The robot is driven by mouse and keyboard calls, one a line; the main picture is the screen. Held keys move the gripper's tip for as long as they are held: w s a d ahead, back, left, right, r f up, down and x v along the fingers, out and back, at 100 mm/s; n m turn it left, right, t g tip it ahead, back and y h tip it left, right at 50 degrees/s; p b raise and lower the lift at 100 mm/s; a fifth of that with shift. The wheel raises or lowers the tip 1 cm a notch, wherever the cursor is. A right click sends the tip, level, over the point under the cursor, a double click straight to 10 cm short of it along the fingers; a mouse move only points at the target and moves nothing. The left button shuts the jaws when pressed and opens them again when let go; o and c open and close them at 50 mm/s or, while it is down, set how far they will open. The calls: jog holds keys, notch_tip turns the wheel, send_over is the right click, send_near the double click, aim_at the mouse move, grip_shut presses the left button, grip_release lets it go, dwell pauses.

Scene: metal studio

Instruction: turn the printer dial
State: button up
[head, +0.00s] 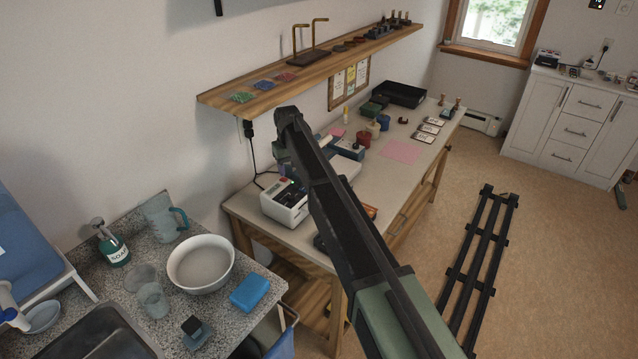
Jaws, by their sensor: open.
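A white boxy machine with a dark panel (285,205), which looks like the printer, stands at the near left end of the workbench. I cannot make out its dial at this size. My arm crosses the picture from the bottom right up to a dark joint above the bench, and it covers part of the machine's right side.
The workbench (398,178) also holds a pink sheet (400,151), jars and a black tray (400,93). A wooden shelf (345,62) hangs above it. At left, a granite counter carries a white bowl (201,263) and a blue sponge (250,292).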

aim_at(291, 195)
jog(key=f+b, duration=1.1)
jog(key=shift+s+a, duration=0.3)
jog(key=shift+s, duration=0.05)
jog(key=shift+r, duration=0.1)
jog(key=c, duration=0.9)
